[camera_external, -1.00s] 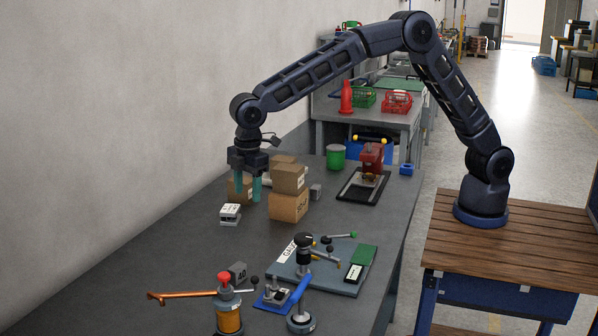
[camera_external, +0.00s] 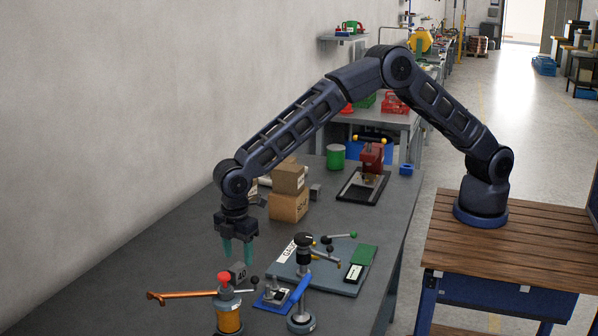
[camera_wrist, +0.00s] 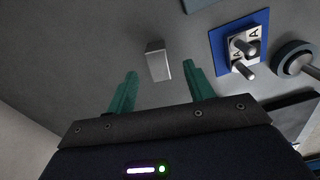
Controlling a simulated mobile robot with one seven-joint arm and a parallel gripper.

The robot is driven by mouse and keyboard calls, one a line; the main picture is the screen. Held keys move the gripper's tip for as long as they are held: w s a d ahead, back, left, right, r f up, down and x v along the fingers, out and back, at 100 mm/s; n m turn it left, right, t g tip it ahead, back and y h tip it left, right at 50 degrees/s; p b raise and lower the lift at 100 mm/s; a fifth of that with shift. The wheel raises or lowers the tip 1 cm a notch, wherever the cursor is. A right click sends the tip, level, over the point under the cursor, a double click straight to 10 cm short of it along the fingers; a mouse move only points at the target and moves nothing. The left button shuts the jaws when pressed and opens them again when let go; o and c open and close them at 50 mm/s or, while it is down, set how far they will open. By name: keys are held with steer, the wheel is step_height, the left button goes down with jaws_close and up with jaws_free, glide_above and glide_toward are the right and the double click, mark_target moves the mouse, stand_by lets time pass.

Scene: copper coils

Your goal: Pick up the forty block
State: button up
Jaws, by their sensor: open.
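The forty block (camera_external: 238,272) is a small grey block marked "40" on the dark bench, behind the orange spool with the red knob. In the wrist view the block (camera_wrist: 157,61) stands beyond the fingertips, roughly centred between them. My gripper (camera_external: 238,248) has two green fingers pointing down, just above and behind the block in the external view. In the wrist view my gripper (camera_wrist: 160,74) is open and empty, its fingers on either side of the block's line. Whether the fingers touch the block is not clear, but they appear apart from it.
The spool (camera_external: 229,312) with a copper bar (camera_external: 182,294) stands in front of the block. A blue plate (camera_external: 272,300) with metal fittings lies to its right, beside a gauge board (camera_external: 335,266). Cardboard boxes (camera_external: 289,206) stand farther back.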

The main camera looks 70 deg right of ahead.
mark_target(237, 266)
steer(key=shift+w+a+f, duration=0.1)
steer(key=shift+f, duration=1.2)
steer(key=shift+w+a+f, duration=0.1)
steer(key=shift+f, duration=1.2)
steer(key=shift+c, duration=0.4)
jaws_close()
